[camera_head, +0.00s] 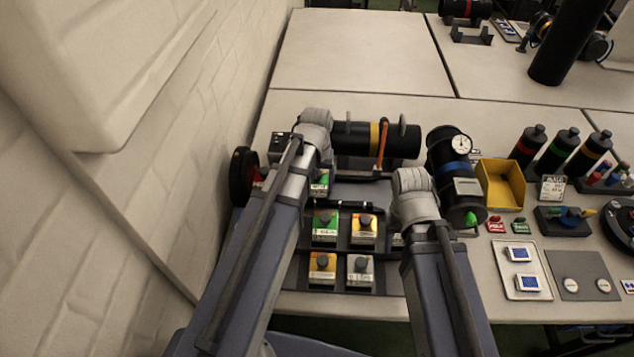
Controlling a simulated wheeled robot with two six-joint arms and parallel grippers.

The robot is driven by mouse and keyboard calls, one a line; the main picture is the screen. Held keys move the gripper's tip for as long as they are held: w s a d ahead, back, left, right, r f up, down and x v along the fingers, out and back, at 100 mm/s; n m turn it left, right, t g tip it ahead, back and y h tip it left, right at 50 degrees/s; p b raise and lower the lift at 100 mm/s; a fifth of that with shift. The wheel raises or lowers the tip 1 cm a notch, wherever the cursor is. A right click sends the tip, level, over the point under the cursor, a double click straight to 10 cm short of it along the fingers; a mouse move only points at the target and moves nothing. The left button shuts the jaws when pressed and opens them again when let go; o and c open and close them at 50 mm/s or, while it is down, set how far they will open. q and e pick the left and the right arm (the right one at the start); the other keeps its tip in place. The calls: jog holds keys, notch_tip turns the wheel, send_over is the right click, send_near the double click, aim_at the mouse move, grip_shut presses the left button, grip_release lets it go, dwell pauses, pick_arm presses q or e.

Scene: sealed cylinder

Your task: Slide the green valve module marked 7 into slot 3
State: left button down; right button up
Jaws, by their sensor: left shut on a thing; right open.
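A green valve module (319,184) shows partly beside and under my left wrist (315,124), at the upper row of the dark rack (341,278). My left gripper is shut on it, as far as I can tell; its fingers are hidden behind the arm. Whether the module is seated or held above the rack cannot be told. Another green module (325,228) sits in the middle row, with an orange one (363,229) to its right. My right wrist (415,197) is at the rack's right side; its open gripper is hidden underneath. Numbers are too small to read.
A yellow and orange module (322,267) and a grey one (360,270) fill the front row. A black cylinder (350,138) lies behind the rack. A gauge cylinder (446,160) and yellow bin (503,184) stand to the right. The back table (360,50) is clear.

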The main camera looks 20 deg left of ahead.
pick_arm(q)
grip_release()
jog(key=shift+a, duration=0.2)
notch_tip(320, 180, up, 8)
jog(key=p, duration=0.8)
jog(key=shift+d, duration=0.1)
jog(key=shift+f, duration=0.1)
pick_arm(e)
notch_tip(320, 180, up, 8)
jog(key=shift+f, duration=0.1)
pick_arm(q)
jog(key=shift+s+d, duration=0.1)
pick_arm(e)
jog(key=shift+s, duration=0.1)
